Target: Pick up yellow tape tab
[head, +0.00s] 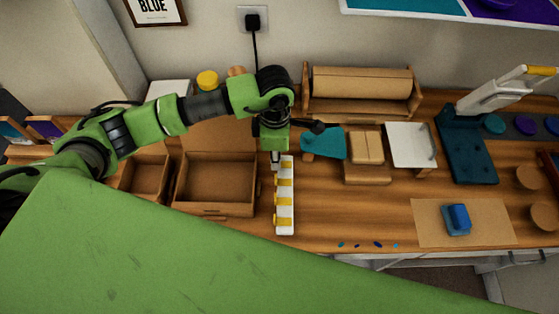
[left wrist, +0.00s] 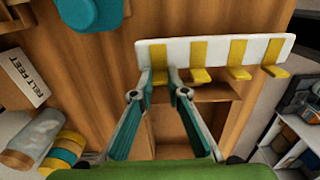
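A white strip with several yellow tape tabs (head: 285,223) lies on the bench in the middle of the head view. In the left wrist view, the strip (left wrist: 222,48) runs across the top, and its tabs stick out past the strip's edge. My left gripper (head: 276,162) is at the strip's far end. In the left wrist view its fingertips (left wrist: 159,82) are on either side of the end yellow tape tab (left wrist: 159,58), with no clear gap, and look shut on it. The tab still lies against the strip. My right gripper is out of view.
An open cardboard box (head: 215,208) stands just left of the strip. A teal piece (head: 325,145) and cardboard blocks (head: 367,174) are to its right. A brown mat (head: 428,222) carries a blue block (head: 457,219).

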